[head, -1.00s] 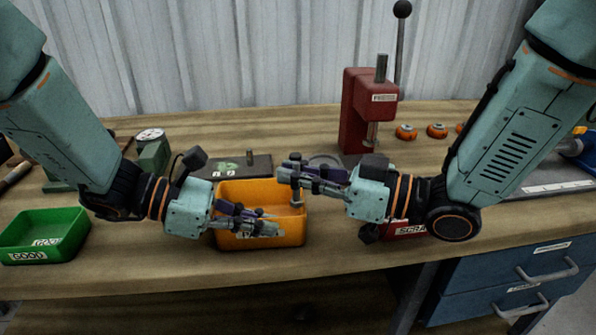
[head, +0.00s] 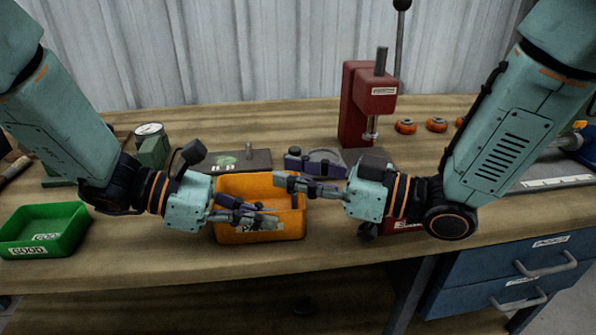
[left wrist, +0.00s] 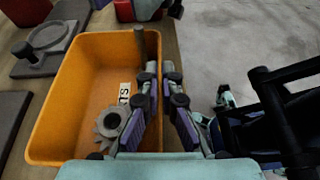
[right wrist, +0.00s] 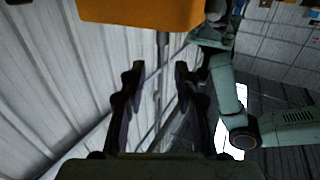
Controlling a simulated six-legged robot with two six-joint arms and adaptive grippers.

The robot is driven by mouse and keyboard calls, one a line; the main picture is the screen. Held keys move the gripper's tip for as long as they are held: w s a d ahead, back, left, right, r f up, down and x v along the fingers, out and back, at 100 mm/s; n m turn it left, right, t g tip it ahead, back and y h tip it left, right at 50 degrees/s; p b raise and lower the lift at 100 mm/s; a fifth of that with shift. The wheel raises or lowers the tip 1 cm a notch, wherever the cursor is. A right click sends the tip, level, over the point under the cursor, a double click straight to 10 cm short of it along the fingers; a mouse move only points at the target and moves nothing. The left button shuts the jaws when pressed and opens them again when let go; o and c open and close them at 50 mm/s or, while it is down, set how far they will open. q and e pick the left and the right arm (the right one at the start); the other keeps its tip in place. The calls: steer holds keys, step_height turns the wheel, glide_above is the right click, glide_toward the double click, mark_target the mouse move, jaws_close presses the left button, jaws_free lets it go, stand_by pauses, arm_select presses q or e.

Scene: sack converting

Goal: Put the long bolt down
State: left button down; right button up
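The long bolt appears as a grey shank (left wrist: 140,45) upright or slightly leaning at the far right corner of the orange bin (left wrist: 70,85) in the left wrist view. Its lower end is hard to make out. My right gripper (head: 280,170) is open over the right side of the bin in the head view. Its fingers stand wide apart in the right wrist view (right wrist: 160,66). My left gripper (head: 276,217) is low over the bin's front part.
A grey gear (left wrist: 108,121) lies in the orange bin. A green bin (head: 45,230) stands at the left. A red press (head: 368,100) and a grey plate (head: 240,161) are behind. A mostly hidden red bin (head: 405,227) is to the right.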

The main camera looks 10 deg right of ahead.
steer(key=shift+r, duration=0.15)
steer(key=shift+r, duration=0.3)
steer(key=v, duration=0.7)
steer(key=shift+d+r, duration=0.25)
steer(key=shift+s, duration=0.15)
arm_select(q)
steer(key=c, duration=1.4)
jaws_free()
steer(key=shift+c, duration=0.2)
